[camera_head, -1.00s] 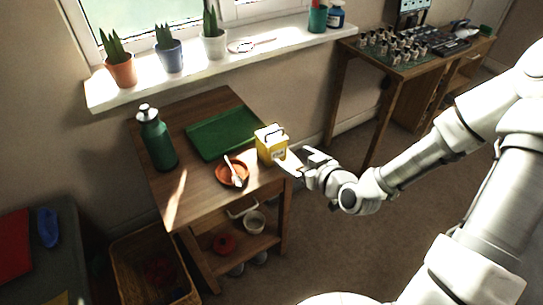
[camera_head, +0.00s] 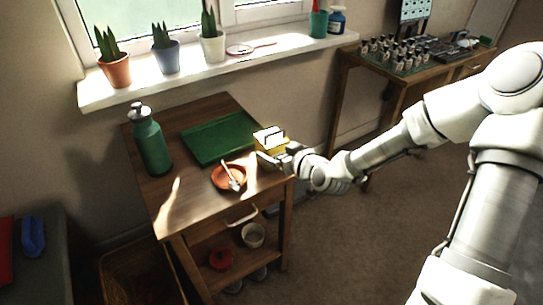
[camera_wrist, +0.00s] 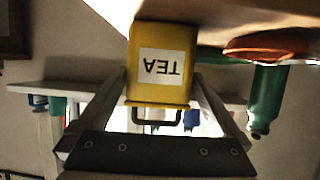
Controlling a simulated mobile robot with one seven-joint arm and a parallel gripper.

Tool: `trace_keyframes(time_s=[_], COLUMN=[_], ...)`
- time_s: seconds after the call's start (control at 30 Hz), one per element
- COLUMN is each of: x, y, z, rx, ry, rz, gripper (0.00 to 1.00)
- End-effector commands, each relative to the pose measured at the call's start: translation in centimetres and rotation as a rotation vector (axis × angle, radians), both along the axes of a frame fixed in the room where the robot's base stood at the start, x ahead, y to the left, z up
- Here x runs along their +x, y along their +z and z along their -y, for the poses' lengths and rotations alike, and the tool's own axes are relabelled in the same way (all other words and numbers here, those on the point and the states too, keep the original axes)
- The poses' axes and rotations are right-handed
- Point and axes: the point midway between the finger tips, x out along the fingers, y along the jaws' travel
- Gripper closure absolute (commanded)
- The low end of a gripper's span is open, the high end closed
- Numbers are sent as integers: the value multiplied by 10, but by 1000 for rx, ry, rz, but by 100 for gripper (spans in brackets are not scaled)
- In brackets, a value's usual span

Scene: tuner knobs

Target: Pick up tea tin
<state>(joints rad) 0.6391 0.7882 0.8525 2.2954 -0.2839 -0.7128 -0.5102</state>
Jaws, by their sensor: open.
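The tea tin (camera_head: 268,138) is a yellow box with a dark handle on top, upright at the right end of the small wooden table (camera_head: 192,195). In the wrist view, which is upside down, the tin (camera_wrist: 160,98) shows its white TEA label facing the camera. My gripper (camera_head: 270,160) is at the near right side of the tin. In the wrist view my open gripper (camera_wrist: 161,76) has one finger on each side of the tin. I cannot tell whether the fingers touch it. The gripper partly hides the tin's lower part in the head view.
Beside the tin are an orange saucer (camera_head: 222,184) with a utensil and a green tray (camera_head: 205,148). A green bottle (camera_head: 150,145) stands at the left. A shelf below holds a white cup (camera_head: 253,235) and a red item (camera_head: 221,258). Potted plants line the windowsill (camera_head: 130,92).

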Motion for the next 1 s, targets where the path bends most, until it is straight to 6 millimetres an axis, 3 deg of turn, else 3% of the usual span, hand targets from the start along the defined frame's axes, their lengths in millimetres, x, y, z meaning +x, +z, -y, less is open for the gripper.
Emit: trace_keyframes(time_s=[0.03,0.2,0.5,0.9,0.93,1.0], x=[7,23,26,26,26,26], y=[-9,-15,-14,-14,-14,-14], z=[-4,-14,-15,-15,-15,-15], rx=[2,1,0,0,0,0], ry=[0,0,-1,-1,-1,-1], rz=[0,0,0,0,0,2], gripper=[0,0,2,74,78,78])
